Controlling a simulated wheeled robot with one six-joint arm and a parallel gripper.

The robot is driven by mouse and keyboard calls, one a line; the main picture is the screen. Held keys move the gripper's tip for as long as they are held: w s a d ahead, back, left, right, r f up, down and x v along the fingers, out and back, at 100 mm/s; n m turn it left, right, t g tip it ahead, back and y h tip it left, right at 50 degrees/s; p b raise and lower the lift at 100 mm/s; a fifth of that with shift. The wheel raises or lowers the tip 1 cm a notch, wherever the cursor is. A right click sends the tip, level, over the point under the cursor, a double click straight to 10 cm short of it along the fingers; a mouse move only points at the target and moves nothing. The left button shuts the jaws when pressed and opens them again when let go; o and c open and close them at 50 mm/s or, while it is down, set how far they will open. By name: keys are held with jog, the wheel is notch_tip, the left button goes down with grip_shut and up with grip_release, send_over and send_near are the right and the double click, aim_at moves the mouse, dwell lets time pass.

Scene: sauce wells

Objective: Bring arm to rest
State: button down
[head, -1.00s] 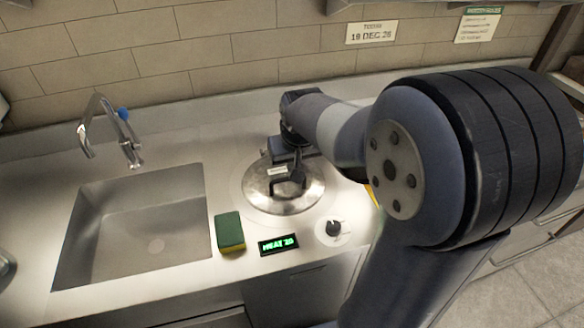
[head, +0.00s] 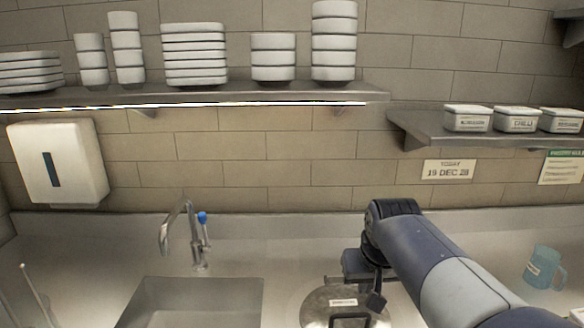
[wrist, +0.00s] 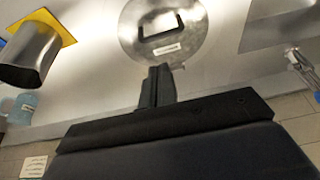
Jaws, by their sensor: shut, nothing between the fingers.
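My gripper (wrist: 157,82) is shut and empty in the wrist view, its fingers close together. In the head view my gripper (head: 376,301) hangs over the counter beside a round steel lid (head: 318,301). The lid, with a dark bar handle and a small white label, also shows in the wrist view (wrist: 140,50). There the handle (wrist: 163,37) is clear of the fingertips. The lower part of the lid is cut off by the head view's edge.
A sink (head: 190,290) with a tap (head: 178,235) is left of the lid. A blue jug (head: 545,267) stands at right. A steel container (wrist: 30,52) on a yellow piece shows in the wrist view. Shelves with dishes (head: 195,55) and labelled tubs (head: 517,119) run above the counter.

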aim_at(353, 317)
jog(key=b+x, duration=0.1)
jog(key=x, duration=1.2)
jog(key=shift+s+f+b, duration=0.15)
jog(key=shift+f+b, duration=0.1)
jog(key=shift+b, duration=0.15)
